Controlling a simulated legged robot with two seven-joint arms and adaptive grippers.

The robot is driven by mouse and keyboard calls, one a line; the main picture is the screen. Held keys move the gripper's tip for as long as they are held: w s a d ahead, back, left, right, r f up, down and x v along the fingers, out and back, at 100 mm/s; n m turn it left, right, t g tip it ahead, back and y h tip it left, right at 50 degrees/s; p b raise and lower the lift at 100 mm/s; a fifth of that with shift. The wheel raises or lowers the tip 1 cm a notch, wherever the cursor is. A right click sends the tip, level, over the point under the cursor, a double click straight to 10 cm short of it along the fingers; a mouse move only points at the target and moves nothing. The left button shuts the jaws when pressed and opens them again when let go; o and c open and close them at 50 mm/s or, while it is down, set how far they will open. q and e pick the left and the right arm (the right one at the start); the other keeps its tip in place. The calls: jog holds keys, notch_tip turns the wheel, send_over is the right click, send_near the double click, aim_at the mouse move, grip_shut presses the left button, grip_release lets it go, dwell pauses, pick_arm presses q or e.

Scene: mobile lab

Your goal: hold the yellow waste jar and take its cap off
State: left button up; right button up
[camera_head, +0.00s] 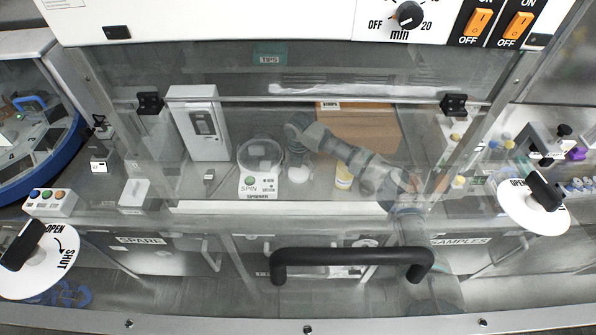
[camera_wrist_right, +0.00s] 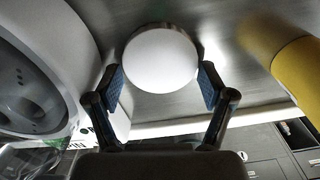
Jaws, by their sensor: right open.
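The yellow waste jar (camera_head: 344,177) stands on the cabinet floor behind the glass, just right of my right gripper (camera_head: 298,156). In the right wrist view, the side of a yellow cylinder (camera_wrist_right: 300,70) shows at the right edge, apart from the fingers; its top is out of that view. My right gripper is open, reaching down over a round white object (camera_head: 298,174). In the right wrist view this white disc (camera_wrist_right: 160,57) lies between the two fingertips. I cannot tell whether the fingers touch it, or whether it is a cap. My left gripper is not in view.
A centrifuge marked SPIN (camera_head: 260,160) stands close left of my right gripper. A white instrument (camera_head: 203,125) is farther left, and a cardboard box (camera_head: 355,130) is behind my arm. The glass sash with its black handle (camera_head: 350,257) is in front.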

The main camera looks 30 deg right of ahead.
jog(key=shift+d+f, duration=0.1)
jog(key=shift+d, duration=0.5)
jog(key=shift+a+r, duration=0.1)
jog(key=shift+r, duration=0.2)
jog(key=r, duration=0.3)
jog(key=r+p, duration=0.1)
jog(key=r, duration=0.1)
jog(key=shift+w+a, duration=0.1)
jog(key=shift+a, duration=0.3)
pick_arm(q)
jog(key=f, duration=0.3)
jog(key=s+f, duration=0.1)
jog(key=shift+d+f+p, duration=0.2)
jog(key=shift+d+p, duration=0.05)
jog(key=shift+p, duration=0.1)
pick_arm(e)
notch_tip(320, 180, up, 6)
jog(key=shift+d+r, duration=0.25)
jog(key=shift+d, duration=0.15)
